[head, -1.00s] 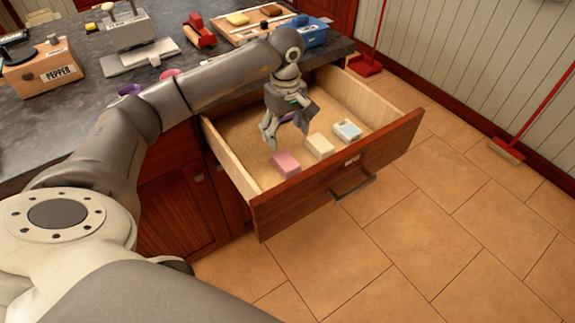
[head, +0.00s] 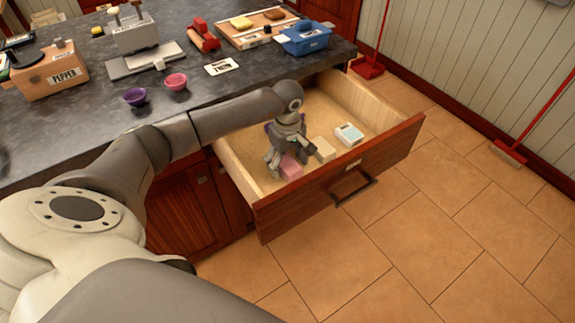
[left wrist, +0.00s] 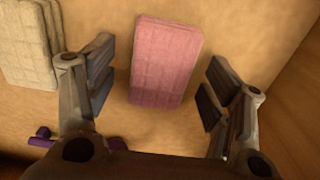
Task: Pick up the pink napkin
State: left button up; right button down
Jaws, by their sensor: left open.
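The pink napkin (head: 291,167) is a folded block lying on the floor of the open drawer (head: 330,180). In the left wrist view the pink napkin (left wrist: 166,62) lies between and just beyond the spread fingers. My left gripper (head: 281,163) is down inside the drawer, close over the napkin. In the left wrist view the left gripper (left wrist: 155,92) is open, one finger on each side of the napkin, with nothing held. My right gripper is not in view.
A cream napkin (head: 325,150) lies close to the pink one, and a white and blue packet (head: 348,134) lies farther right. A purple object (left wrist: 42,137) is near the gripper in the wrist view. The drawer's front wall rises close by. Bowls (head: 176,82) stand on the counter.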

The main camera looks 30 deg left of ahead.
aim_at(287, 163)
pick_arm(q)
jog(key=shift+c, duration=0.5)
jog(key=c, duration=0.9)
jog(key=shift+r, duration=0.1)
jog(key=shift+c, duration=0.2)
notch_tip(287, 163, up, 10)
jog(key=b, duration=0.1)
